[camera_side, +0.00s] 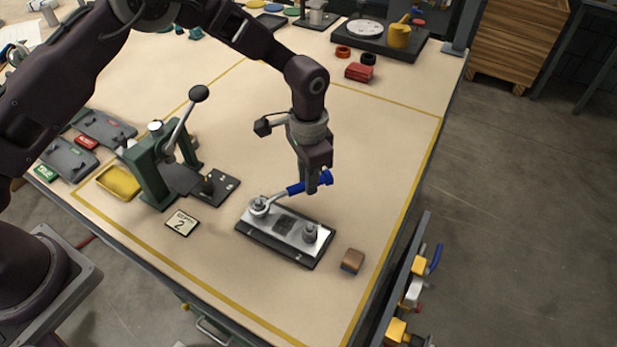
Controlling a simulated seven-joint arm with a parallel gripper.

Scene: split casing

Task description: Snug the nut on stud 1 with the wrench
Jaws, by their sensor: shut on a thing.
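My gripper (313,190) is shut on the blue handle of the wrench (296,189). The wrench reaches down and left, and its head is at the left stud (259,206) of the split casing (284,229). I cannot tell if the head is fully around the nut there, as the nut is too small to make out. A second stud with a grey nut (310,232) stands at the right end of the casing. The casing has a light metal top on a dark base. The stud numbers are not readable.
A green lever press (152,177) stands left of the casing, with a card marked 2 (182,223) in front. A brown block (352,261) lies to the right. A yellow tray (119,182) is at the left. The table behind my gripper is mostly clear.

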